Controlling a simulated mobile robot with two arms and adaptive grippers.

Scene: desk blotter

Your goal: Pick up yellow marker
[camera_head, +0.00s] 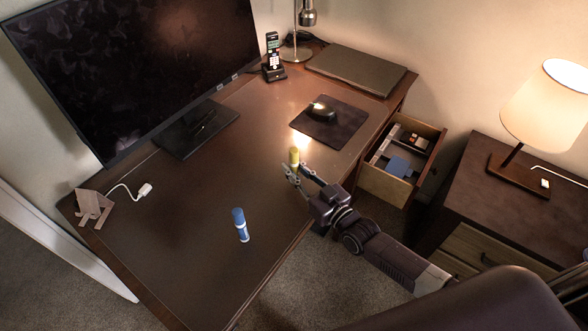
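The yellow marker (294,157) stands upright near the desk's right edge, in front of the mouse pad. My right gripper (296,172) reaches in from the lower right, with its fingertips around the lower part of the marker. One finger shows on each side of it. The marker's base is hidden by the fingers, and I cannot tell whether they press on it or whether it touches the desk. My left gripper is not in view.
A black mouse (321,111) lies on a dark mouse pad (345,131) behind my gripper. An open drawer (372,180) sticks out at right. The desk's middle is clear.

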